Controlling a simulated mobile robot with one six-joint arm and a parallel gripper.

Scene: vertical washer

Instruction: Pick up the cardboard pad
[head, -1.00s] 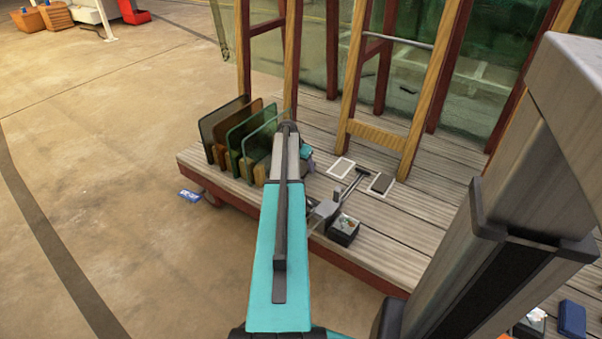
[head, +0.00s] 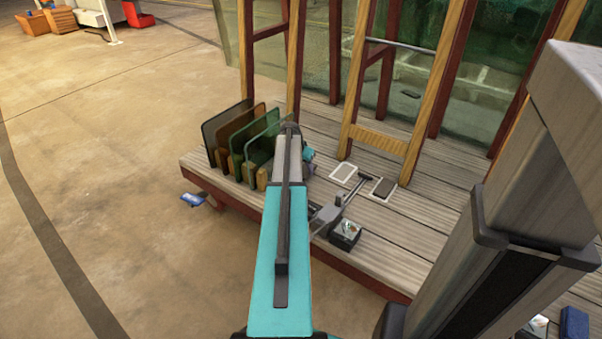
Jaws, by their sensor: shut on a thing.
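A small dark flat pad (head: 384,188) with a pale border lies on the plank deck, right of my arm. It may be the cardboard pad, but I cannot tell its material from here. A pale rectangle (head: 343,172) lies on the deck to its left. My turquoise and grey arm reaches from the bottom middle to the left part of the deck. My gripper's fingers do not show clearly. They seem hidden behind the arm, along with anything between them. A grey block with a thin bar (head: 327,214) shows just right of the arm.
A rack of upright panels (head: 238,140) stands left of my arm. A small dark box (head: 345,235) sits near the deck's front edge. Wooden frames (head: 376,137) and glass rise behind. A blue item (head: 192,200) is on the floor. The left floor is open.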

